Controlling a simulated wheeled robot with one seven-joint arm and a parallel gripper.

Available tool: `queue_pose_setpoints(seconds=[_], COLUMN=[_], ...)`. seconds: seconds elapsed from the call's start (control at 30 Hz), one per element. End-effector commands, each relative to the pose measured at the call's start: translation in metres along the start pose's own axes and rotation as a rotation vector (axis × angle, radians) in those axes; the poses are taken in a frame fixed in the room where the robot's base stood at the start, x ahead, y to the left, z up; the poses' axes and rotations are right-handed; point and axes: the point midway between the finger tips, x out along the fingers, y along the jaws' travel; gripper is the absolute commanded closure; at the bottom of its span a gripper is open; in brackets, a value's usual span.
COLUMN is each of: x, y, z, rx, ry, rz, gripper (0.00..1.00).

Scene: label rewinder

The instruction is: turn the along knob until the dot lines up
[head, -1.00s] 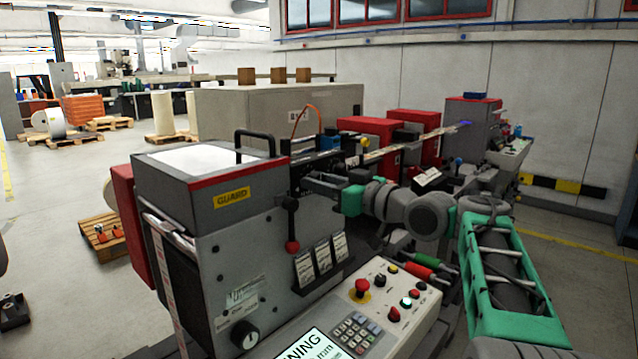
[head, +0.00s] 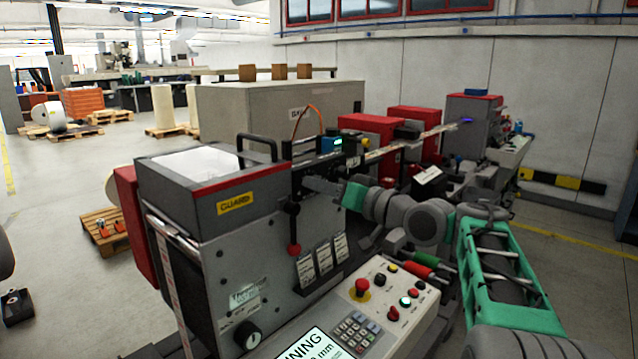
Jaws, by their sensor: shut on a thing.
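My gripper (head: 312,184) reaches in from the right, at the web sensor bracket behind the grey guarded machine (head: 245,215). Its fingers are shut at a small part under the bracket. The along knob is hidden or too small to make out at the fingertips, and its dot cannot be seen. A small blue-green sensor box (head: 333,145) with a lit face sits just above my gripper, with an orange cable (head: 297,122) looping up beside it.
The control panel (head: 395,325) with buttons and a screen is in front. A black handle (head: 257,148) stands on the guard. Red boxes (head: 367,133) stand behind my arm.

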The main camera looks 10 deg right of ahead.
Motion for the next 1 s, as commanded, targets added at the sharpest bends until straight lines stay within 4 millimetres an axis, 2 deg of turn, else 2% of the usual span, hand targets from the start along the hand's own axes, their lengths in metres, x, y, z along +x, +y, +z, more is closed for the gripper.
queue_pose_setpoints(seconds=[0.5, 0.53, 0.8, 1.0], x=[0.0002, 0.0002, 0.0003, 0.0003], y=[-0.0001, -0.0001, -0.0002, -0.0003], z=[0.0015, 0.0015, 0.0009, 0.0006], rx=[0.034, 0.034, 0.033, 0.032], ry=[-0.002, -0.002, -0.001, -0.001], rz=[-0.001, -0.001, -0.001, -0.001], gripper=[1.0, 0.69, 0.48, 0.48])
